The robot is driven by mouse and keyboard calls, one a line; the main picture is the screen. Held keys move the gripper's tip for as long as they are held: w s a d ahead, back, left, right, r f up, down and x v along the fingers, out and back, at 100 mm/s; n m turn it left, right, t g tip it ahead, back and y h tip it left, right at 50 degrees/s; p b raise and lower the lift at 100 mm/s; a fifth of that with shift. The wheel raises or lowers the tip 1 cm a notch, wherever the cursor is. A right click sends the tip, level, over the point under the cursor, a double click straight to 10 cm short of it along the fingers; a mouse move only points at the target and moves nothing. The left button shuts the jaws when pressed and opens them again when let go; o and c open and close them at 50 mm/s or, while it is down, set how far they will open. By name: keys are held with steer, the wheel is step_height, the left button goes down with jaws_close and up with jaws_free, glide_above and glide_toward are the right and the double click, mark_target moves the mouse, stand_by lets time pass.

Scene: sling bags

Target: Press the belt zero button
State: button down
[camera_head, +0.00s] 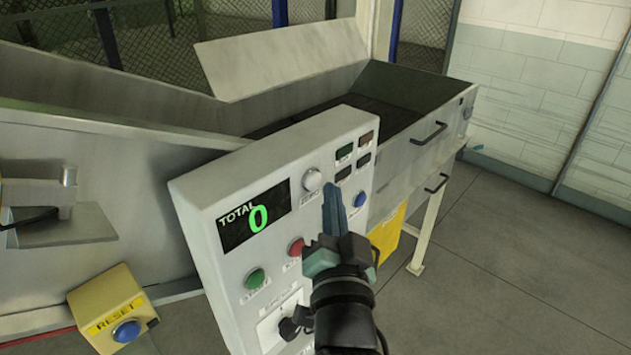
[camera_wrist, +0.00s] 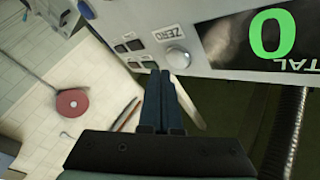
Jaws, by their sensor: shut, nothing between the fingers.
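The zero button (camera_head: 312,180) is a round pale grey button on the sloped face of the grey control panel (camera_head: 225,195), right of the display. In the wrist view the button (camera_wrist: 178,57) shows beside its ZERO label. My gripper (camera_head: 332,190) is shut and empty, its fingers pointing up in the head view, just right of and below the button.
The display (camera_head: 254,215) reads TOTAL 0. A green button (camera_head: 255,278), a red button (camera_head: 296,246), a blue button (camera_head: 360,200), a knob (camera_head: 289,328) and several small dark indicators share the panel. A yellow RESET box (camera_head: 108,300) stands lower left. Open floor lies right.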

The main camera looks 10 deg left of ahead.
steer(key=s+d+b, duration=0.1)
steer(key=d, duration=0.1)
steer(key=s+d+b, duration=0.1)
steer(key=d, duration=0.1)
steer(key=shift+s, duration=0.4)
steer(key=shift+a, duration=0.1)
steer(key=s+r+n+t+h+b, duration=0.1)
steer(key=s+r+t, duration=0.3)
steer(key=r, duration=0.8)
steer(key=s+r+n+t+h+b, duration=0.2)
steer(key=s+r+n+t+b, duration=0.2)
steer(key=s+r, duration=0.4)
step_height(320, 180, up, 6)
steer(key=shift+s+a+f+n, duration=0.25)
steer(key=shift+s+a+n, duration=0.05)
steer(key=shift+s+a, duration=0.1)
steer(key=shift+w+f, duration=0.1)
